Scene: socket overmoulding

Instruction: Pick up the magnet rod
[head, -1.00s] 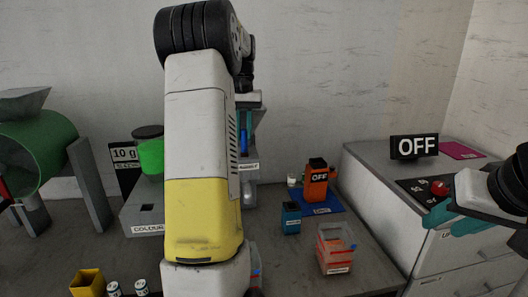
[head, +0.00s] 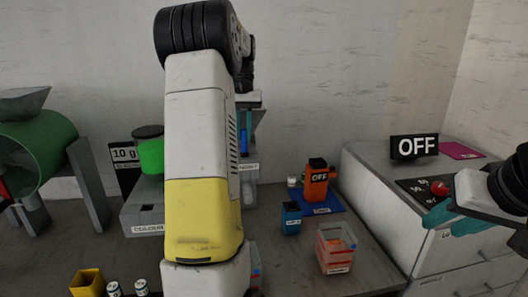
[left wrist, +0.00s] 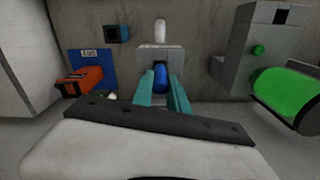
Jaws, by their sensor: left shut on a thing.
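The magnet rod (left wrist: 160,79) shows as a blue handle between the two teal fingers of my left gripper (left wrist: 162,84) in the left wrist view. The fingers are shut on it. A grey holder (left wrist: 176,56) is just beyond the fingers, and I cannot tell whether the rod is still seated there. In the head view the blue handle (head: 244,141) shows narrowly at the right edge of my left arm, above a white label; the arm hides much of this area. My right gripper (head: 452,216) is at the right by the cabinet, its jaw opening unclear.
A red button (head: 439,188) is on the cabinet. A green drum (head: 40,150) stands left.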

